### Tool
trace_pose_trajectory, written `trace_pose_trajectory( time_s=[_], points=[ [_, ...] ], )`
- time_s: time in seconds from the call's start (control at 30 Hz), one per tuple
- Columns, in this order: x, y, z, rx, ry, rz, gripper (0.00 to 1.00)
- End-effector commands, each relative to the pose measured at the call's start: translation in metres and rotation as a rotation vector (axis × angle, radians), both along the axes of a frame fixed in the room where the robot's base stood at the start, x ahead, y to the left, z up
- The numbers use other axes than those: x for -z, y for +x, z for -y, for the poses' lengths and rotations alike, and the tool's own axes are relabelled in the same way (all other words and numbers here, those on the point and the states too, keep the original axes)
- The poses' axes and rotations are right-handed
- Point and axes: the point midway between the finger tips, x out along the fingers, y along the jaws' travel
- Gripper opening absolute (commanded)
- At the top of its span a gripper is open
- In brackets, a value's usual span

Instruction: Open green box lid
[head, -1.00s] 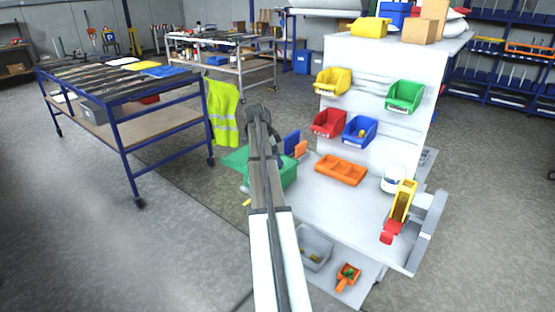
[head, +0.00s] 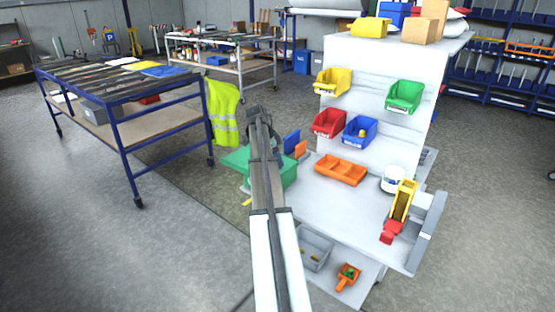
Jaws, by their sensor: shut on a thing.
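The green box (head: 289,172) stands at the left end of the grey workbench, partly hidden behind my arm. Its green lid (head: 237,159) shows left of my arm, sticking out past the box's left side. My gripper (head: 246,187) is at the lid beside the box, mostly hidden by my own arm. It is shut on the lid, but the fingertips and their exact contact are hard to see.
An orange tray (head: 341,169), white tub (head: 394,180) and yellow-red tool (head: 401,211) lie right on the workbench. Blue (head: 292,142) and orange pieces stand behind the box.

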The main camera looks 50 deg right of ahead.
Motion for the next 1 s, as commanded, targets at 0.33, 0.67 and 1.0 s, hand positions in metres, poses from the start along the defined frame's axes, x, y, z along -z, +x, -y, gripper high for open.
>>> trace_pose_trajectory(
  time_s=[0.33,0.67,1.0],
  points=[
    [0.000,0.000,0.000,0.000,0.000,0.000,0.00],
    [-0.001,0.050,0.003,-0.003,0.001,-0.001,0.00],
    [0.000,0.121,0.001,-0.001,0.000,0.000,0.00]
  ],
)
